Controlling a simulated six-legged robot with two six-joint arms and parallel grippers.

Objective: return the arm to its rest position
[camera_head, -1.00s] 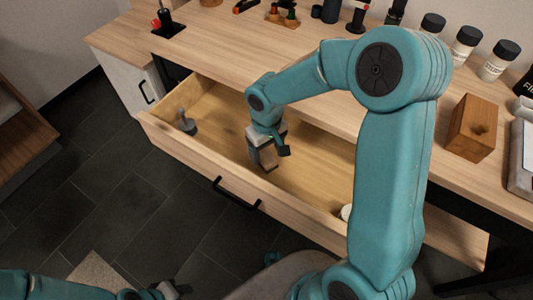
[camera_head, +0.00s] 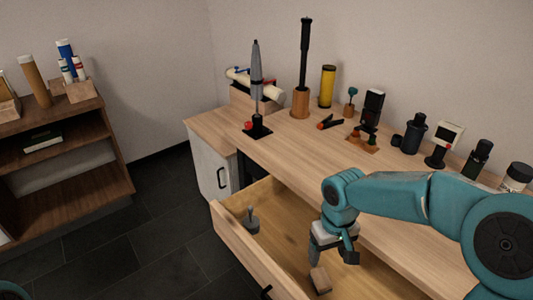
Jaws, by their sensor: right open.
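My right arm comes in from the right in teal and bends down over the open drawer (camera_head: 240,240). My right gripper (camera_head: 318,258) points down into the drawer, with its jaws open. A small wooden block (camera_head: 320,281) is just below the fingers in the drawer; whether they touch it I cannot tell. A grey piece with an upright stem (camera_head: 252,222) stands near the drawer's left end, apart from the gripper. Only a bit of teal, likely my left arm, shows at the bottom left corner. My left gripper is out of view.
The tabletop (camera_head: 290,150) above the drawer holds a tall pen-like model (camera_head: 257,90), a black rod on a wooden base (camera_head: 303,75), a yellow cylinder (camera_head: 327,86) and several dark devices along the wall. A brown shelf (camera_head: 60,200) stands left, with open floor between.

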